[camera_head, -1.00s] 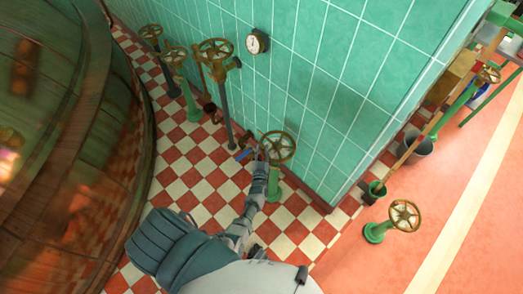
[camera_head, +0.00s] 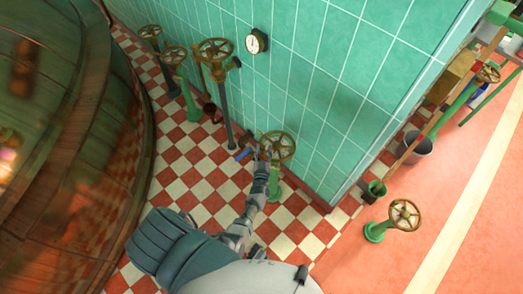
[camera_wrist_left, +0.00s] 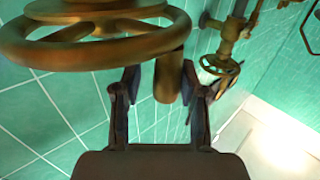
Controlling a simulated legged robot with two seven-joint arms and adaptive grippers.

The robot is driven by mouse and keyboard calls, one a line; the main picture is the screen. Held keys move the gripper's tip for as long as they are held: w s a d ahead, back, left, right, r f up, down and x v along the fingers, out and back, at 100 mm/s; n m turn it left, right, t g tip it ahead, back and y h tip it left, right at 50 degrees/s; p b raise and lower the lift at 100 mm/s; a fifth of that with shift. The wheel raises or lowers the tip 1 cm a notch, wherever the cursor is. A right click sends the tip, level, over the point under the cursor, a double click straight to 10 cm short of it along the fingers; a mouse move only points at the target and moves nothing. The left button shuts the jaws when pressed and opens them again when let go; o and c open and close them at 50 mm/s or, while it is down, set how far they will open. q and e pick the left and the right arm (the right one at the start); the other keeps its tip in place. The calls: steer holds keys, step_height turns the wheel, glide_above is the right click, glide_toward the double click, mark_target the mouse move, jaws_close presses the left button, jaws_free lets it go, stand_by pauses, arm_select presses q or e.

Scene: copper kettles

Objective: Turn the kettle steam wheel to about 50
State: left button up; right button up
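A brass handwheel (camera_head: 278,147) on a green stand is near the tiled wall in the head view; it fills the upper left of the left wrist view (camera_wrist_left: 90,42). A short brass peg (camera_wrist_left: 168,78) hangs below its rim. My left gripper (camera_head: 262,152) is at the wheel's left side. In the left wrist view its two fingers (camera_wrist_left: 160,88) are apart, with the peg between their tips and a gap on its left. A round white gauge (camera_head: 257,42) is on the wall; its reading is too small to tell. My right gripper is not in view.
Several other valve wheels, such as one by the wall (camera_head: 215,50) and one on the right floor (camera_head: 404,215), stand around. A large copper kettle (camera_head: 60,150) fills the left. A bucket (camera_head: 418,144) stands beyond the wall corner. The checkered floor (camera_head: 190,170) between is mostly clear.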

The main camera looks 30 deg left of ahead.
arm_select(q)
steer(key=shift+o, duration=0.9)
steer(key=shift+w+d+r, duration=0.15)
steer(key=shift+w+d, duration=0.05)
steer(key=shift+d, duration=0.05)
steer(key=shift+s, duration=0.1)
steer(key=shift+s+a, duration=0.2)
steer(key=shift+s+d+f, duration=0.15)
steer(key=shift+s+f, duration=0.05)
steer(key=shift+s, duration=0.1)
steer(key=v, duration=1.1)
steer(key=shift+d, duration=0.2)
steer(key=shift+r, duration=0.15)
